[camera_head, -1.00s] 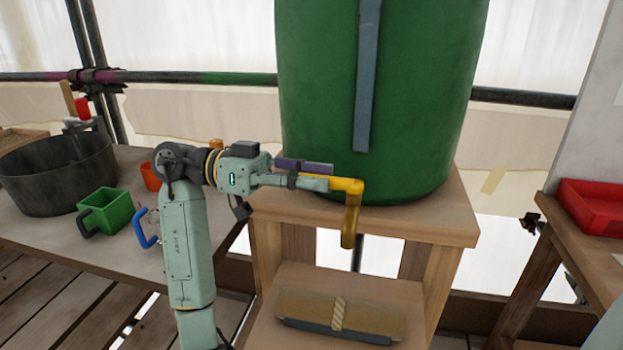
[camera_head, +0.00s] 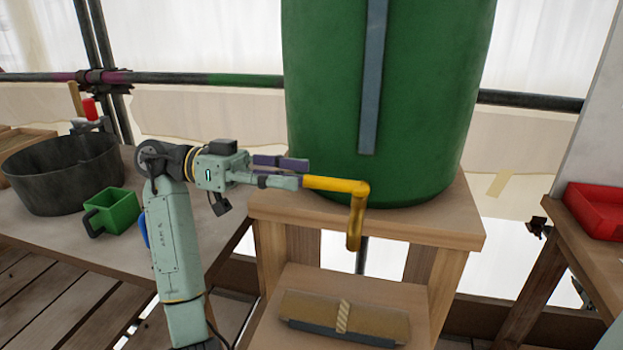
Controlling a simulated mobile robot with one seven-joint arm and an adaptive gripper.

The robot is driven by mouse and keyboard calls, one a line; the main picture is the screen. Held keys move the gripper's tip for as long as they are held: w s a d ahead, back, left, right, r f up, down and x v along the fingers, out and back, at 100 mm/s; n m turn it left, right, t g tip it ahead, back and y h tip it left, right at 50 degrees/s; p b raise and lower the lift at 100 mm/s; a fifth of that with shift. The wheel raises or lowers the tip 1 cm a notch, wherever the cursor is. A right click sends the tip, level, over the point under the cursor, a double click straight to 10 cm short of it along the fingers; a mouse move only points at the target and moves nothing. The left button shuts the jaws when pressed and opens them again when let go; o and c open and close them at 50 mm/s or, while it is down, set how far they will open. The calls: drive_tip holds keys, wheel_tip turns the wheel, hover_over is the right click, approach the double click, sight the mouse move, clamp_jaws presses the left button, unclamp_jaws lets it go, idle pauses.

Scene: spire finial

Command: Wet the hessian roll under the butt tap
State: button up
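The hessian roll (camera_head: 375,319) is a tan bundle tied with a pale band. It lies on the low shelf, on a dark blue-grey base, below the butt tap (camera_head: 340,185). The tap is a yellow pipe that bends down over the shelf, in front of the green butt (camera_head: 425,110). No water shows at its mouth. I cannot tell whether the lower fingertip touches the tap.
A wooden stand (camera_head: 440,228) carries the butt. On the left bench (camera_head: 55,228) are a black tub (camera_head: 60,180) and a green scoop (camera_head: 118,207). A red tray (camera_head: 600,212) sits on the right bench. A scaffold pole (camera_head: 230,79) runs behind.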

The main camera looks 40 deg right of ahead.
drive_tip(key=v, duration=0.7)
